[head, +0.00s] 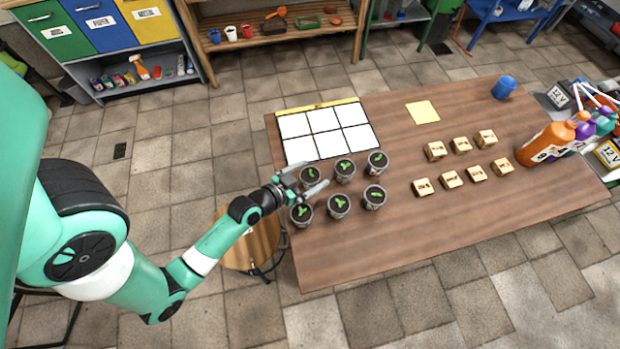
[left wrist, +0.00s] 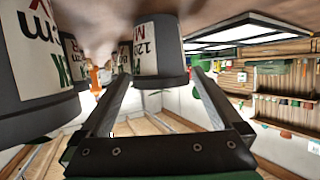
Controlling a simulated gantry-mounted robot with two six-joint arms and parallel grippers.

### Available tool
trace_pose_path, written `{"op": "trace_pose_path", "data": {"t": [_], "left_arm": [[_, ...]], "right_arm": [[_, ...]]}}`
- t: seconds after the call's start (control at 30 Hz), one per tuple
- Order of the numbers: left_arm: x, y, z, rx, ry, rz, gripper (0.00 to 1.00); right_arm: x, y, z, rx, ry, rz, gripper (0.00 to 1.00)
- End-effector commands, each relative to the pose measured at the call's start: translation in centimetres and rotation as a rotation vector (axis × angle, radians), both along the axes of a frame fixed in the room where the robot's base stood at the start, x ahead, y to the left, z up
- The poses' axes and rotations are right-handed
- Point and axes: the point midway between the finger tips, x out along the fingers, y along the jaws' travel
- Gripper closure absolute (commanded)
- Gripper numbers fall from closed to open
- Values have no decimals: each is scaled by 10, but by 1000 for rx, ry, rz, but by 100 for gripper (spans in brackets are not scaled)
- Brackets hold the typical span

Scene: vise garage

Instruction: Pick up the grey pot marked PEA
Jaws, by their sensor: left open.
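Several grey pots with green sprouts stand in two rows at the left of the wooden table; no PEA mark can be read on any. My left gripper (head: 309,180) is open at the back-left pot (head: 311,174), its fingers on either side. In the left wrist view, which looks upside down, a grey pot (left wrist: 160,65) with a partly legible label shows between the tips of the open gripper (left wrist: 160,85). Whether the fingers touch it I cannot tell. Another pot (left wrist: 35,75) is close at the left. My right gripper is not in view.
A white six-cell grid (head: 325,130) lies behind the pots on the table (head: 420,240). Several small wooden blocks (head: 450,179), a yellow square (head: 422,112), a blue cup (head: 504,87) and coloured bottles (head: 547,144) are to the right. The table's front is clear.

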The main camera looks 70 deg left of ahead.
Motion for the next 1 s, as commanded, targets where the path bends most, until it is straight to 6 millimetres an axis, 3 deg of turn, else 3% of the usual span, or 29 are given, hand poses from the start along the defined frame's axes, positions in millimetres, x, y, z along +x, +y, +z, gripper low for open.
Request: {"op": "trace_pose_path", "data": {"t": [0.2,0.43,0.9,1.0], "left_arm": [[25,13,-13,1,-1,0,0],[26,13,-13,1,-1,0,2],[26,13,-13,0,-1,0,86],[26,14,-12,1,-2,0,86]], "right_arm": [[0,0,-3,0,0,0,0],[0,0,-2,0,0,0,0],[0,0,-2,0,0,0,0],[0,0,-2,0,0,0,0]]}}
